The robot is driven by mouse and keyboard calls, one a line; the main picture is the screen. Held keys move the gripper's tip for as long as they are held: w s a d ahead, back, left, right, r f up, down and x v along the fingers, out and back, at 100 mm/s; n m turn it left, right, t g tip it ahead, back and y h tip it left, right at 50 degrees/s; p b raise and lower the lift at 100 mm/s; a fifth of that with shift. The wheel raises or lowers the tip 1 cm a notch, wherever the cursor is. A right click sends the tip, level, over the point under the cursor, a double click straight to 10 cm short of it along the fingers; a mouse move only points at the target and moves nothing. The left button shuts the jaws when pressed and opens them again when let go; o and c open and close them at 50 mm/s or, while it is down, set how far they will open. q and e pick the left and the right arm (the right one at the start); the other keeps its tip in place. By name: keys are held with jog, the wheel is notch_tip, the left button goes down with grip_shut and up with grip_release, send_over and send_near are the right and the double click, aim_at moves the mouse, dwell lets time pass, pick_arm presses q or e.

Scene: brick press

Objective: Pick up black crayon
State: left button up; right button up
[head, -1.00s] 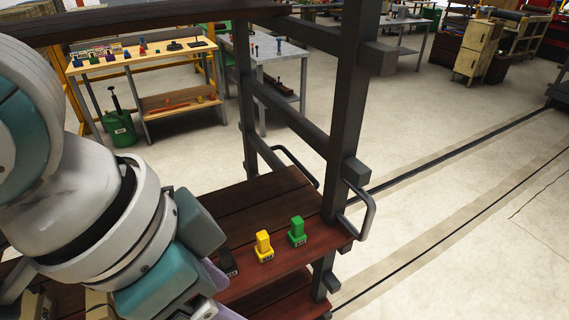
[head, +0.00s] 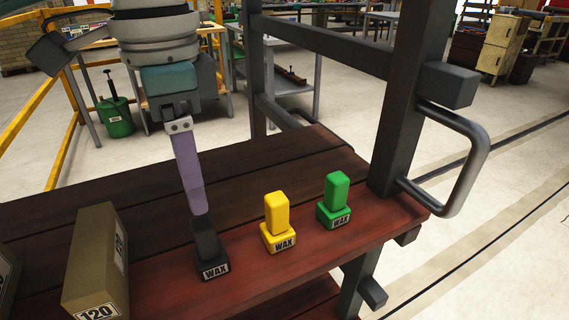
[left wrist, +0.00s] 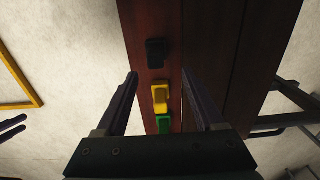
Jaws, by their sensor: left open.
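The black crayon (head: 208,252) stands upright on a base labelled WAX, on the reddish front plank of the wooden shelf. My left gripper (head: 198,208) points down just above it in the head view; only one purple finger shows clearly there. In the left wrist view my left gripper (left wrist: 160,73) is open and empty. The black crayon (left wrist: 157,52) shows beyond the fingertips, in line with the gap between them. I cannot tell whether a finger touches it. Two dark prongs at the left edge of that view look like my right gripper (left wrist: 12,128), partly cut off.
A yellow crayon (head: 277,222) and a green crayon (head: 334,202) stand in a row to the right. A brown block marked 120 (head: 96,265) stands to the left. A dark post (head: 408,100) and a metal handle (head: 470,160) bound the shelf's right end. The planks behind are clear.

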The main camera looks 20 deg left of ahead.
aim_at(201, 222)
pick_arm(q)
jog(key=f, duration=0.2)
jog(key=shift+s+d+f, duration=0.2)
jog(key=shift+s+f, duration=0.1)
jog(key=shift+f+b, duration=0.45)
jog(key=shift+f, duration=2.35)
grip_shut()
